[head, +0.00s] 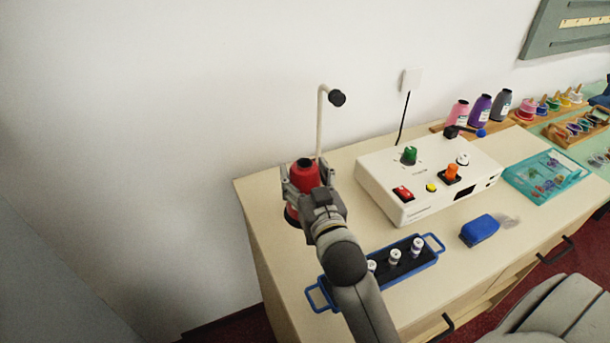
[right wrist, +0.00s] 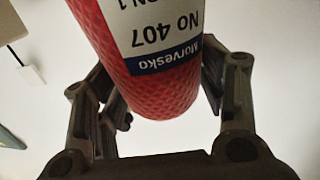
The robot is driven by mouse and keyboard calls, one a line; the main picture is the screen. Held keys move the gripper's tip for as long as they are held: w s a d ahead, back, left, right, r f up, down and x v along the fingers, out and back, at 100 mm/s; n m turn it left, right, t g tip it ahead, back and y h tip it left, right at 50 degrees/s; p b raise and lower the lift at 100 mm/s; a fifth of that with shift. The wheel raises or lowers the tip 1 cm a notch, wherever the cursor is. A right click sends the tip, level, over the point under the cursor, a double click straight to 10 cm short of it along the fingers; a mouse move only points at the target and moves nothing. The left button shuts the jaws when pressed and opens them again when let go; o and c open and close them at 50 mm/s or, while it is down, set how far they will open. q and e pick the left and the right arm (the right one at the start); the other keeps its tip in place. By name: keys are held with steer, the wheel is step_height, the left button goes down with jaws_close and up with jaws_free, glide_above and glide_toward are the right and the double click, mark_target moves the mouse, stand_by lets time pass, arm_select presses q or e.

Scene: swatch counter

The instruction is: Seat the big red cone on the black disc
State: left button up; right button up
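The big red cone (head: 305,174) is at the left end of the counter, beside a white post with a bent top and black tip. My right gripper (head: 313,187) has a finger on each side of it. In the right wrist view the cone (right wrist: 150,92) fills the space between the fingers, with its white and blue label upside down. The fingers appear closed against its sides. Whether cone and disc touch cannot be told. My left gripper is not in view.
The post (head: 320,125) rises close behind the gripper. A white control box (head: 425,185) stands to the right. A blue-handled tray (head: 408,268) with white spools lies partly under my arm. A blue block (head: 479,230) and teal tray (head: 548,178) lie farther right.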

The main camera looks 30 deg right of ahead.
steer(key=shift+o, duration=1.2)
steer(key=shift+f, duration=0.1)
steer(key=shift+s+a, duration=0.25)
steer(key=shift+s, duration=1)
steer(key=shift+s+a, duration=0.25)
steer(key=shift+s, duration=0.95)
steer(key=shift+s+a, duration=0.25)
steer(key=shift+s, duration=1)
